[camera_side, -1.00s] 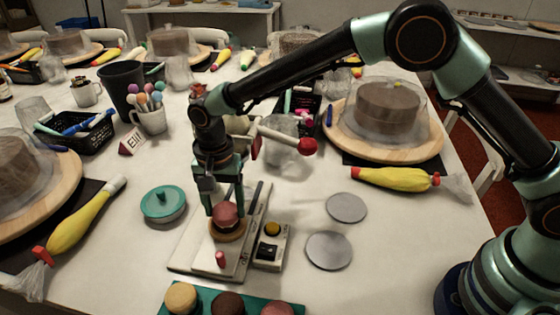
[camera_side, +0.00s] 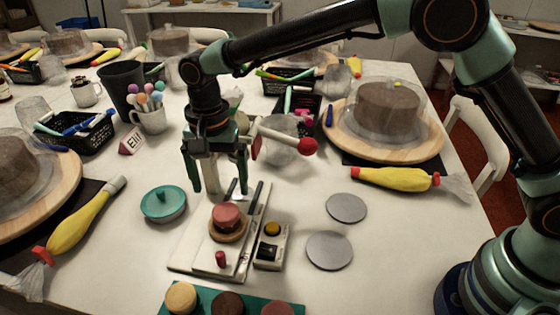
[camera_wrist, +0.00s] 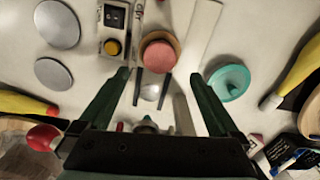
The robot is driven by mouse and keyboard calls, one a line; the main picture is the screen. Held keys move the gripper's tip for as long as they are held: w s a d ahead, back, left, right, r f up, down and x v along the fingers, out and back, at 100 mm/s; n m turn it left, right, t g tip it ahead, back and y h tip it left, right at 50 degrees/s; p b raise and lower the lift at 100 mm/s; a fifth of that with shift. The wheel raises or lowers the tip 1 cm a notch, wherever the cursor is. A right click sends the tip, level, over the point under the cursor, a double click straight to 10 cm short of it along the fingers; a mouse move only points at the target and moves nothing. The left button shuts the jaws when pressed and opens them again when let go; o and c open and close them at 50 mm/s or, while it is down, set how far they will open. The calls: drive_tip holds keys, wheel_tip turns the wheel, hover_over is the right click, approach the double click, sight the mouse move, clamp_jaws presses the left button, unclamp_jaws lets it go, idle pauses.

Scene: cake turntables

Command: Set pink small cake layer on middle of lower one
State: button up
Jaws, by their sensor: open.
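The pink small cake layer (camera_side: 226,215) rests on top of a tan lower layer (camera_side: 224,236) on the white turntable stand. In the wrist view the pink layer (camera_wrist: 158,56) covers most of the lower layer (camera_wrist: 177,42), whose tan edge shows on one side. My gripper (camera_side: 219,190) is open and empty, above and behind the stacked layers. In the wrist view its fingers (camera_wrist: 164,80) are spread wide, with the layers beyond the tips and between them.
A green tray (camera_side: 204,302) with several cakes lies in front. A red-tipped handle (camera_side: 307,147) is behind.

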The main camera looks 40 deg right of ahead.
drive_tip(key=s+d+r+n+t, duration=0.2)
drive_tip(key=s+d+r+n, duration=0.1)
drive_tip(key=d+r, duration=1.15)
drive_tip(key=s+d+f+n+t, duration=0.2)
drive_tip(key=s+d+n+t, duration=0.1)
drive_tip(key=s+d, duration=0.8)
drive_tip(key=shift+s+d+f+n+t, duration=0.3)
drive_tip(key=shift+d+n, duration=0.5)
drive_tip(key=shift+d, duration=0.6)
drive_tip(key=shift+r, duration=0.1)
